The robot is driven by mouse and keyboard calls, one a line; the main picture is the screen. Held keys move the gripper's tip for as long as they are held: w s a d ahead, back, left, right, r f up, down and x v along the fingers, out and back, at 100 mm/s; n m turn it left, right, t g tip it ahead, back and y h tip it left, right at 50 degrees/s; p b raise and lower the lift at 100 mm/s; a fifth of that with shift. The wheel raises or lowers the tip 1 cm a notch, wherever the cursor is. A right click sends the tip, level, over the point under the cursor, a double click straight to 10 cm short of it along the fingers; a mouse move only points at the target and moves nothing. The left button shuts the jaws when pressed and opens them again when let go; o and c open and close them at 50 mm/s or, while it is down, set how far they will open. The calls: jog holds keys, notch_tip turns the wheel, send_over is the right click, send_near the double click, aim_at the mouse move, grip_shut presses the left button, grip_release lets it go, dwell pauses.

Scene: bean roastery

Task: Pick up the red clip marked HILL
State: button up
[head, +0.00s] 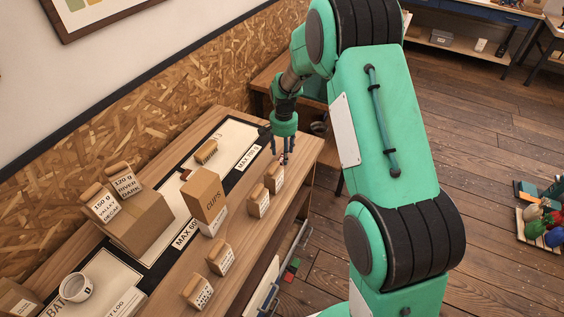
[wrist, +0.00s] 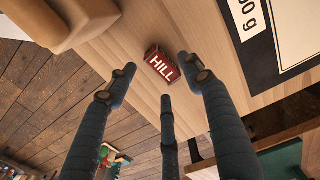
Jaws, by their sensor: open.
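The red clip marked HILL (wrist: 161,65) lies on the wooden table top in the wrist view, its white lettering facing up. My gripper (wrist: 161,88) has its fingers spread around the near side of the clip, with none seen gripping it. The clip shows between the left and right fingertips, and the third finger points at it from below. In the head view my gripper (head: 283,152) hangs fingers down over the far right end of the table. The clip is too small and too covered by the fingers to make out there.
Labelled bags (head: 258,201) stand along the table's front edge, close to my gripper. A white cup (head: 77,287) stands at the lower left.

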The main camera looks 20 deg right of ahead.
aim_at(282, 161)
jog(key=shift+f, duration=1.25)
jog(key=shift+c, duration=0.2)
jog(key=c, duration=0.9)
